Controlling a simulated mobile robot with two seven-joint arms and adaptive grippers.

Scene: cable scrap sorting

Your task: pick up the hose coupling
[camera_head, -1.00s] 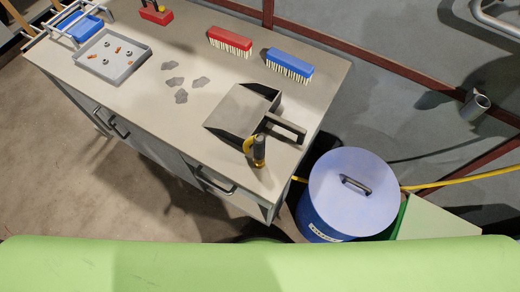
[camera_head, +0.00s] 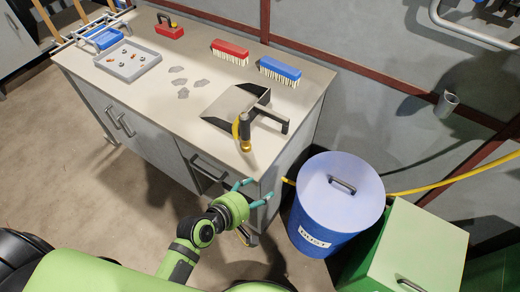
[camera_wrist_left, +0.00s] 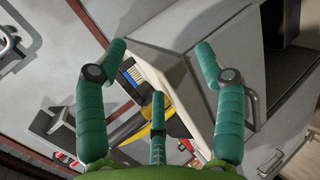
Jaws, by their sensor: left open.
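A black, upright fitting with a brass-coloured lower end and a yellow curved piece beside it, apparently the hose coupling (camera_head: 246,132), stands near the front right edge of the worktop, by the dustpan handle. My left gripper (camera_head: 256,192) is open, with teal fingers, in front of the cabinet's right end and below the worktop edge. It is apart from the coupling. In the left wrist view the open fingers (camera_wrist_left: 160,75) frame the cabinet corner; yellow and black parts show between them, partly hidden by a finger. My right gripper is not in view.
A dustpan (camera_head: 222,115) lies on the worktop (camera_head: 140,95). Behind are a red brush (camera_head: 230,52) and a blue brush (camera_head: 280,72). A grey tray (camera_head: 128,68) holds small pieces. A blue bin (camera_head: 325,230) and a green box (camera_head: 415,240) stand right of the cabinet.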

